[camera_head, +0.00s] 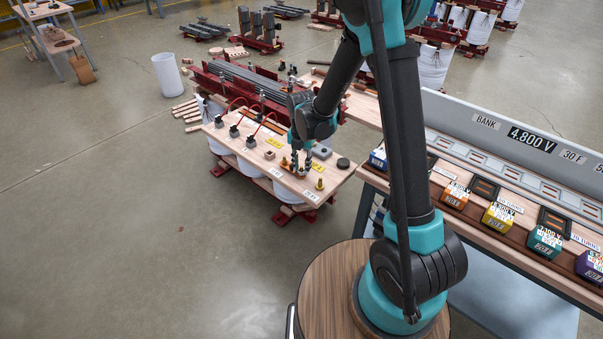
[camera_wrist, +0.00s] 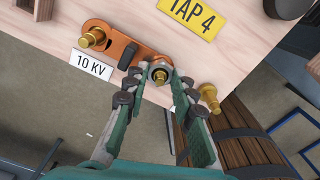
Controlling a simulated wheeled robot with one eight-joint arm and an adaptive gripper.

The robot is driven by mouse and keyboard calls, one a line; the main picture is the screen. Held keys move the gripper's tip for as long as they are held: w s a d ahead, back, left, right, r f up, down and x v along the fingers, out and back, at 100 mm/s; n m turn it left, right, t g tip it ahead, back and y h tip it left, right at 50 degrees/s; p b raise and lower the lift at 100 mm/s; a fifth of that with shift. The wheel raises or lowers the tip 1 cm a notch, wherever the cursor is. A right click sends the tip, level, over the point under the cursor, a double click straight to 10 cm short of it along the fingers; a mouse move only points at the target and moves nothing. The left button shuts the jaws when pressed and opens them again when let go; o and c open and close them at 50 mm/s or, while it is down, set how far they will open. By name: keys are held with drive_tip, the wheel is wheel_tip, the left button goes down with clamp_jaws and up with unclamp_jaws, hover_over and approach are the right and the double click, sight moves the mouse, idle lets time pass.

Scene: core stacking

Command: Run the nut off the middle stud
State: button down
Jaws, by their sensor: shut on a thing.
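A grey nut (camera_wrist: 161,67) sits around the middle brass stud, at the right end of a copper link bar (camera_wrist: 115,42). My gripper (camera_wrist: 160,74) is shut on this nut, one finger on each side; it also shows over the bench in the head view (camera_head: 302,172). Another brass stud (camera_wrist: 93,38) stands through the bar's left end, with a dark raised piece (camera_wrist: 128,55) between the two. A third brass stud (camera_wrist: 209,92) stands bare to the right; it also shows in the head view (camera_head: 319,184). How far the nut is threaded cannot be told.
The wooden board (camera_head: 250,165) carries a yellow TAP 4 label (camera_wrist: 194,15), a 10 KV label (camera_wrist: 90,65) and a dark round knob (camera_head: 343,163). A bench with coloured boxes (camera_head: 497,217) stands at right. The floor at left is open.

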drive_tip(key=n, duration=0.4)
drive_tip(key=c, duration=1.2)
unclamp_jaws()
drive_tip(key=shift+r, duration=3.75)
drive_tip(key=shift+c, duration=0.4)
